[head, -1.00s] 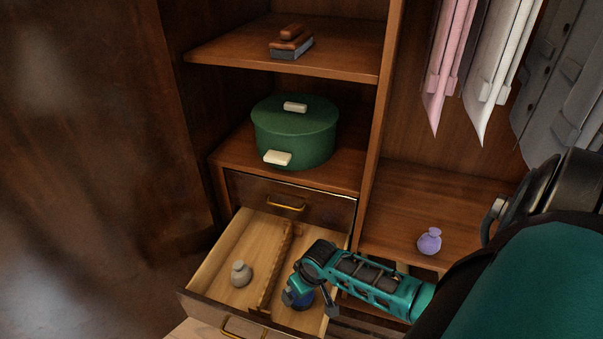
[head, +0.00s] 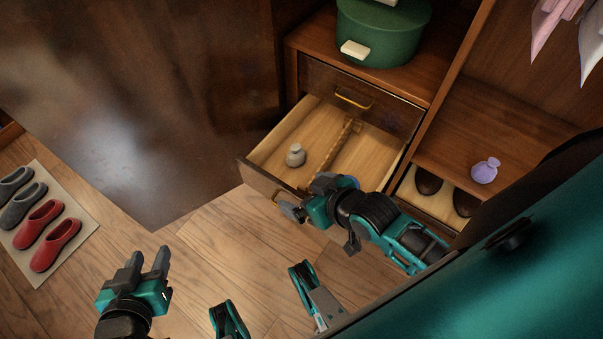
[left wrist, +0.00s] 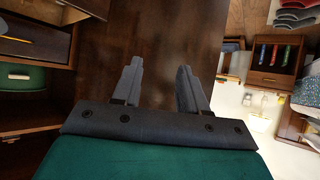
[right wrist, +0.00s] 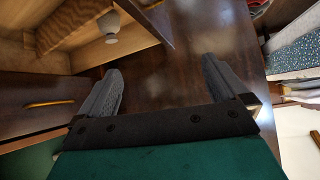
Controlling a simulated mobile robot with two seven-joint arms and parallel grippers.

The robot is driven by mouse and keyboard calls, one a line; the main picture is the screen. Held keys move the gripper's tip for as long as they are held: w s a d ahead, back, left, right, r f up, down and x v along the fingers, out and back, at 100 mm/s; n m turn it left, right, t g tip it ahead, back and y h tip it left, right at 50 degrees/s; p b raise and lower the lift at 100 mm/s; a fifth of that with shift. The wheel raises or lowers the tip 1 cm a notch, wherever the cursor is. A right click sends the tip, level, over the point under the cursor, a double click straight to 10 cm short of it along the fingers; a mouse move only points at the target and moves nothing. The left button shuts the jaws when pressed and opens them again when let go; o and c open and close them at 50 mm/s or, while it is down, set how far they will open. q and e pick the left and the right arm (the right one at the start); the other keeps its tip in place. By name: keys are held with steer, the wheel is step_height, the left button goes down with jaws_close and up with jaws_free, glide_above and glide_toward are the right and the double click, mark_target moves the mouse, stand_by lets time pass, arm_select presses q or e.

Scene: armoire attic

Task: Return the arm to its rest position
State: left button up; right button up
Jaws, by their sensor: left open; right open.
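My right gripper (head: 312,222) is open and empty, over the front edge of the open drawer (head: 262,177). Its spread fingers also show in the right wrist view (right wrist: 165,90), with nothing between them. My left gripper (head: 148,264) is open and empty above the floor at lower left; its parted fingers show in the left wrist view (left wrist: 158,85). A grey sachet (head: 295,156) stands in the drawer's left compartment.
A green lidded box (head: 385,35) stands on the shelf above the drawers. A purple sachet (head: 486,170) sits on the right shelf, above dark shoes (head: 428,181). Red slippers (head: 55,245) and grey ones lie on a mat at left. The floor between is clear.

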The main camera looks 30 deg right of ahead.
arm_select(q)
steer(key=shift+w+d+r, duration=0.1)
steer(key=shift+d, duration=0.05)
arm_select(e)
steer(key=shift+t, duration=0.7)
steer(key=r, duration=0.1)
steer(key=a+r, duration=0.2)
steer(key=shift+s+r, duration=0.2)
steer(key=shift+r, duration=0.05)
